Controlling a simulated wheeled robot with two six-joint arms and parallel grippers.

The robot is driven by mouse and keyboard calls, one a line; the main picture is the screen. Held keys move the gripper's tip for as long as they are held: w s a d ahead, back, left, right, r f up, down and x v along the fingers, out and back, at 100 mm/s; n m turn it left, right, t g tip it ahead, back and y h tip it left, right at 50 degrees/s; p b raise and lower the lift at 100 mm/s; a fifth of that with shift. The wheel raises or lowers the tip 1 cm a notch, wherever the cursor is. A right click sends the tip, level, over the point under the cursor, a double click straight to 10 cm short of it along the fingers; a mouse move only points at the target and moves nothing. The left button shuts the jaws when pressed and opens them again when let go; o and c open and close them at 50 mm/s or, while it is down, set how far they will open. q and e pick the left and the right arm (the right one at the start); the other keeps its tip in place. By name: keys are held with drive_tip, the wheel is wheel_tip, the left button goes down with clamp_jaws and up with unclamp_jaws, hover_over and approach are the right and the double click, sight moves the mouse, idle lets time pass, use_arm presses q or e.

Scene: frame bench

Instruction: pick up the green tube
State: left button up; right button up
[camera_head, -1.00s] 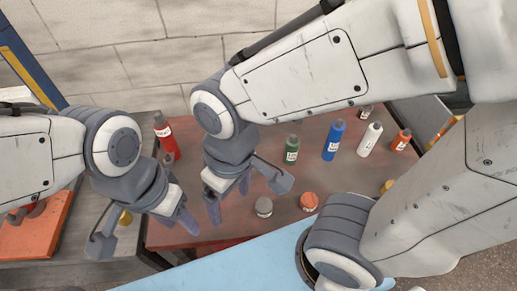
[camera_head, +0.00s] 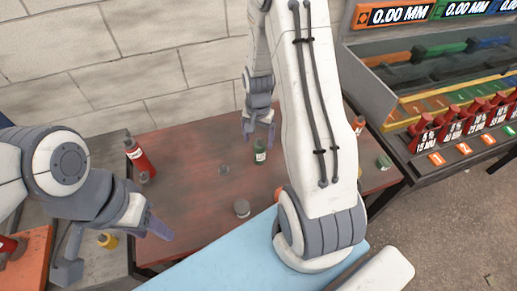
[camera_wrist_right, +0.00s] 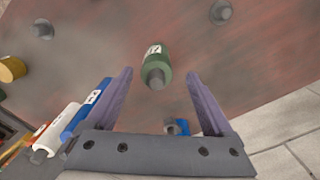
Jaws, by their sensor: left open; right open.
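The green tube (camera_head: 259,151) stands on the reddish-brown bench top (camera_head: 195,150), with a white label and a grey cap. In the right wrist view the green tube (camera_wrist_right: 155,62) is seen from above, ahead of and between the fingertips. My right gripper (camera_head: 258,128) is open just behind and above it in the head view; its fingers also show in the right wrist view (camera_wrist_right: 158,80). Nothing is gripped, and touching cannot be told. My left gripper (camera_head: 115,246) is open and empty over the left front, away from the tube.
A red tube (camera_head: 138,160) stands at the left. Red bottles (camera_head: 424,134) line a right-hand rack.

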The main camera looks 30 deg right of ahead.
sight(260, 151)
drive_tip(key=shift+s+d+f+p, duration=0.15)
drive_tip(key=shift+f+p, duration=0.2)
drive_tip(key=shift+f, duration=1.4)
drive_tip(key=shift+w+d+f+p, duration=0.1)
drive_tip(key=shift+f+p, duration=0.25)
drive_tip(key=shift+f, duration=1.35)
clamp_jaws()
